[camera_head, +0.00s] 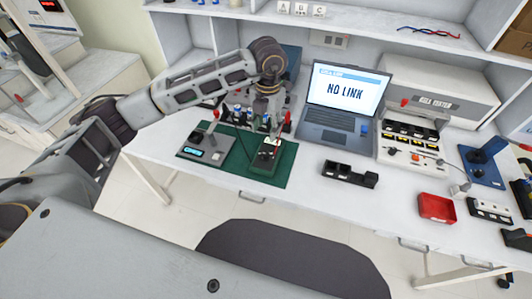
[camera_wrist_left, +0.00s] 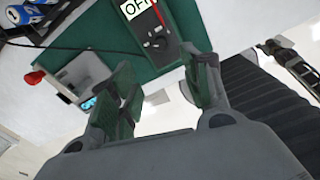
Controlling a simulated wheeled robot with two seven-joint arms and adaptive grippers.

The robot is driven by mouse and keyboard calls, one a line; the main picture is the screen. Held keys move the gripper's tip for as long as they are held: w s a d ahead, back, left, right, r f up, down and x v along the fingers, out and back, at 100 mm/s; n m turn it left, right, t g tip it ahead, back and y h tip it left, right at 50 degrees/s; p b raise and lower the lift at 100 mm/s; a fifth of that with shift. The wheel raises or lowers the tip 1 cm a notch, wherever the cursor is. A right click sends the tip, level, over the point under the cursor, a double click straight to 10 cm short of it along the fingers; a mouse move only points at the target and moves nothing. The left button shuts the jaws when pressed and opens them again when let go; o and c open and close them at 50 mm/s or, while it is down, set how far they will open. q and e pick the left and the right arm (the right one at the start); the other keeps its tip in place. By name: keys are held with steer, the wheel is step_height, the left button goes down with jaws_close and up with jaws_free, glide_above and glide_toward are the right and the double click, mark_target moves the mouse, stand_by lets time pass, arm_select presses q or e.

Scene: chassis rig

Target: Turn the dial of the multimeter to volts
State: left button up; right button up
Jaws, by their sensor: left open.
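The multimeter (camera_head: 264,166) lies on the green mat (camera_head: 224,177), partly hidden behind my left gripper in the head view. In the left wrist view the multimeter (camera_wrist_left: 172,50) shows a screen reading "OFF", cut by the top edge, and a dark dial (camera_wrist_left: 157,42) below it. My left gripper (camera_head: 268,128) is over the upper part of the multimeter. In the left wrist view its two fingers (camera_wrist_left: 164,72) are spread and nothing is between them. I cannot tell whether a fingertip touches the multimeter. My right gripper is not in view.
A grey device with a red knob (camera_head: 206,143) stands left of the multimeter on the mat. A laptop (camera_head: 341,107) reading "NO LINK", a black tray (camera_head: 350,174) and a red bin (camera_head: 436,208) are to the right.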

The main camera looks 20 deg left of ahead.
mark_target(266, 155)
arm_select(q)
steer(key=shift+f, duration=0.1)
step_height(266, 155, down, 12)
steer(key=shift+a+f, duration=0.1)
steer(key=shift+f, duration=0.75)
stand_by(0.4)
steer(key=c, duration=1.1)
steer(key=shift+o, duration=0.2)
